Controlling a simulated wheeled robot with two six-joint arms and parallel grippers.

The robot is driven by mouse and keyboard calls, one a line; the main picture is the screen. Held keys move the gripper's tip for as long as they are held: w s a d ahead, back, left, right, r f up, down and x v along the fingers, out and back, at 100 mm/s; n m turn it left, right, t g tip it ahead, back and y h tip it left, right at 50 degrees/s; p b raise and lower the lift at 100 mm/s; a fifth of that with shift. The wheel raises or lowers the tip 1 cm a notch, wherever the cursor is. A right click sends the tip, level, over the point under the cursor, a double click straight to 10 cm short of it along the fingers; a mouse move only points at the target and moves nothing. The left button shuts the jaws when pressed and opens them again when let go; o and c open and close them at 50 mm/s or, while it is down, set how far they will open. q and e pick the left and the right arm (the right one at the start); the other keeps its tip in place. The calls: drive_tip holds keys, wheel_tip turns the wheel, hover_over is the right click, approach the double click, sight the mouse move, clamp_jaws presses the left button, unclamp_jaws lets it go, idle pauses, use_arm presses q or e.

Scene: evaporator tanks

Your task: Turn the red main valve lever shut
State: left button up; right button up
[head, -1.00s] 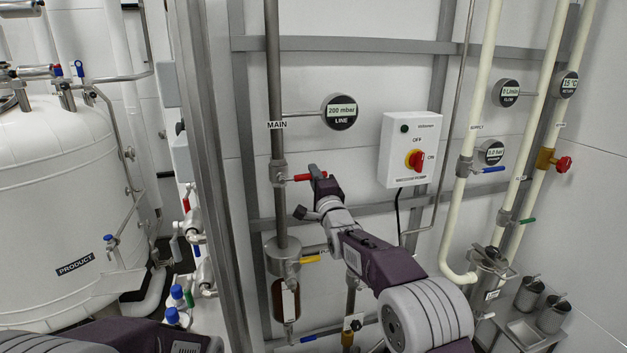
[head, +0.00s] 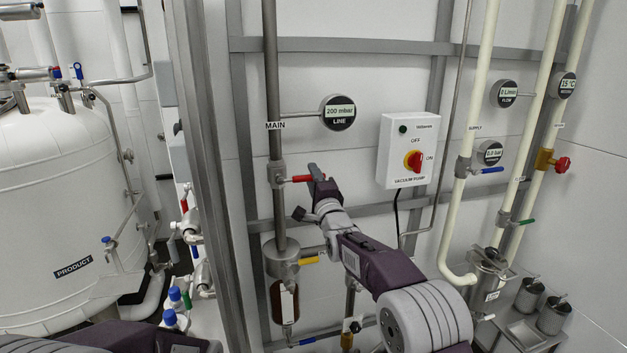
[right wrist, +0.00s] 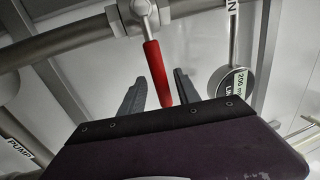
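The red main valve lever (head: 299,179) sticks out level to the right from its valve (head: 277,174) on the vertical pipe marked MAIN, crosswise to that pipe. My right gripper (head: 314,174) is at the lever's free end in the head view. In the right wrist view the red lever (right wrist: 157,72) reaches between the two fingers of my open right gripper (right wrist: 159,90), with a gap showing on both sides. The lever's tip comes close to the dark edge of the gripper body. My left gripper is out of view; only part of my left arm shows at the bottom left.
A round LINE gauge (head: 338,113) reading 200 mbar and the white vacuum pump switch box (head: 408,150) are on the wall up and right. A yellow lever (head: 309,261) sits lower on the main pipe. Grey rails (head: 340,46) cross the wall behind.

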drive_tip(key=b+v, duration=0.5)
drive_tip(key=v, duration=0.4)
drive_tip(key=shift+d, duration=0.15)
